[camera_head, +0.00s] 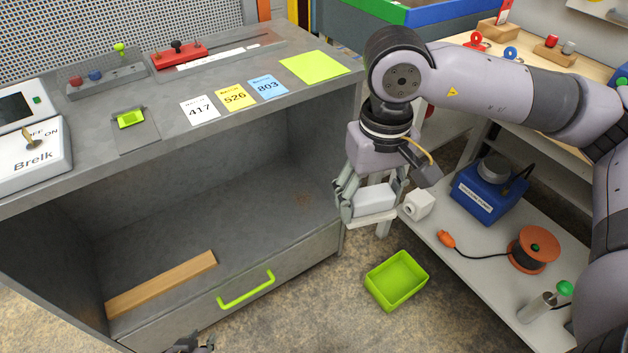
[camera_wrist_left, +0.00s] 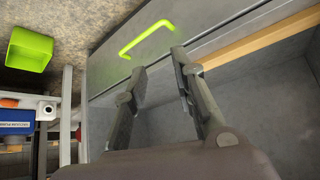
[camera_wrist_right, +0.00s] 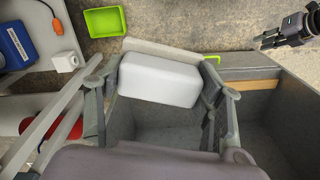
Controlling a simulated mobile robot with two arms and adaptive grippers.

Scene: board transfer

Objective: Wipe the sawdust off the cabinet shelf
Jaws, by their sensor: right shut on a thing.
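The cabinet shelf (camera_head: 235,215) is the grey floor of the open cabinet bay. My right gripper (camera_head: 373,208) is shut on a white block (camera_head: 374,199) with a paler flat layer, in front of the cabinet's right side and apart from the shelf. The white block (camera_wrist_right: 160,80) fills the space between the fingers in the right wrist view. My left gripper (camera_head: 190,345) is at the bottom edge of the head view. Its fingers (camera_wrist_left: 155,75) are apart and empty in the left wrist view.
A wooden strip (camera_head: 162,284) lies on the shelf's left front. A drawer with a green handle (camera_head: 246,289) is below. A green bin (camera_head: 397,280) stands on the floor. A low bench (camera_head: 470,262) at right holds a blue box (camera_head: 488,192) and cable reel (camera_head: 534,250).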

